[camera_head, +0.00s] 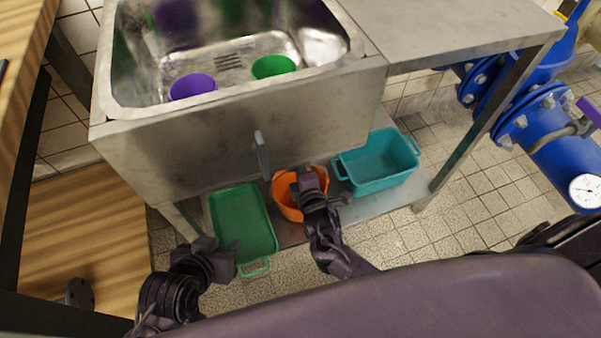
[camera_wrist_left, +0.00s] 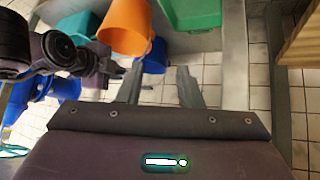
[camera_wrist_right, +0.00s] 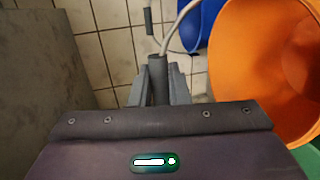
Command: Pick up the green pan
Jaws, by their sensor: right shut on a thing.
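The green pan (camera_head: 244,222) is a long shallow tray on the low metal shelf under the sink, with a looped handle at its near end. Part of it shows at the top of the left wrist view (camera_wrist_left: 197,14). My left gripper (camera_head: 218,247) is beside the pan's near left corner in the head view. Its fingers (camera_wrist_left: 158,78) are apart with only tiled floor between them. My right gripper (camera_head: 307,182) is over the orange bucket's front in the head view.
An orange bucket (camera_head: 285,200) and a teal tub (camera_head: 378,160) stand right of the pan. The steel sink (camera_head: 230,140) overhangs the shelf and holds purple (camera_head: 192,86) and green (camera_head: 272,66) containers. A table leg (camera_head: 489,125) and blue pipes (camera_head: 560,135) are at right.

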